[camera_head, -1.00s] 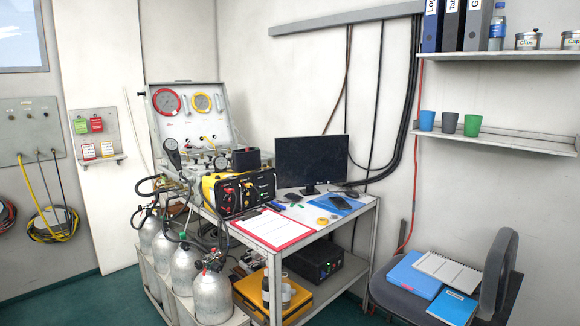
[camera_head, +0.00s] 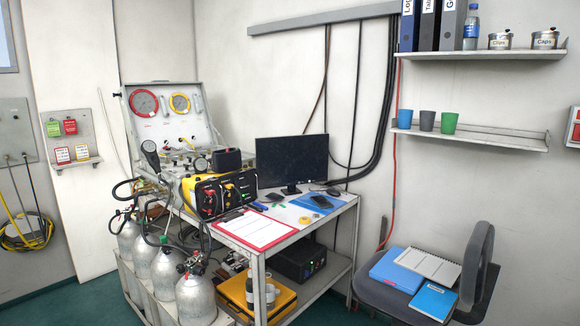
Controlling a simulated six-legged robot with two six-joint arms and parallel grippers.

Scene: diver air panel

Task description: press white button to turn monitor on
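The monitor (camera_head: 292,160) stands on the back of the desk against the wall. Its screen is dark. I cannot make out a white button on it from here; any such button is too small to tell. Neither of my grippers shows in the head view.
The desk (camera_head: 345,208) holds a yellow and black unit (camera_head: 220,194), a red-edged clipboard (camera_head: 256,229) and a blue mat (camera_head: 318,203). Gas cylinders (camera_head: 196,298) stand at its left front. A chair (camera_head: 477,262) with blue folders (camera_head: 397,270) is at the right. Shelves (camera_head: 470,136) hang above.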

